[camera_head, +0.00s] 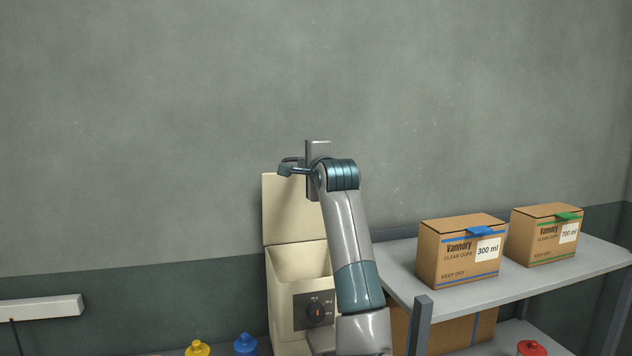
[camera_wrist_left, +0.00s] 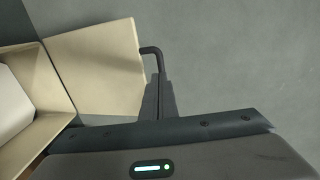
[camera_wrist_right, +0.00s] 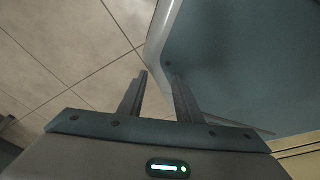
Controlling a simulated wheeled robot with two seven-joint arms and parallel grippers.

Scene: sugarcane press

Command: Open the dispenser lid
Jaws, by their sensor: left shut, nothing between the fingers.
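The cream dispenser (camera_head: 285,285) stands against the wall, with a dial on its front. Its lid (camera_head: 285,212) is raised and stands upright at the back, so the top opening shows. In the left wrist view the lid (camera_wrist_left: 95,58) is a flat cream panel with a dark bent handle (camera_wrist_left: 152,51) at its outer edge. My left gripper (camera_wrist_left: 158,80) is shut and empty beside that handle; I cannot tell whether they touch. In the head view my left arm hides part of the dispenser's right side. My right gripper (camera_wrist_right: 156,72) is open and empty, outside the head view.
A grey shelf (camera_head: 520,284) at right holds two cardboard cup boxes (camera_head: 460,254) (camera_head: 545,236). Yellow (camera_head: 197,348), blue (camera_head: 245,344) and red (camera_head: 531,348) topped items show along the bottom. The wall above is clear. A grey panel (camera_wrist_right: 240,70) is close to my right gripper.

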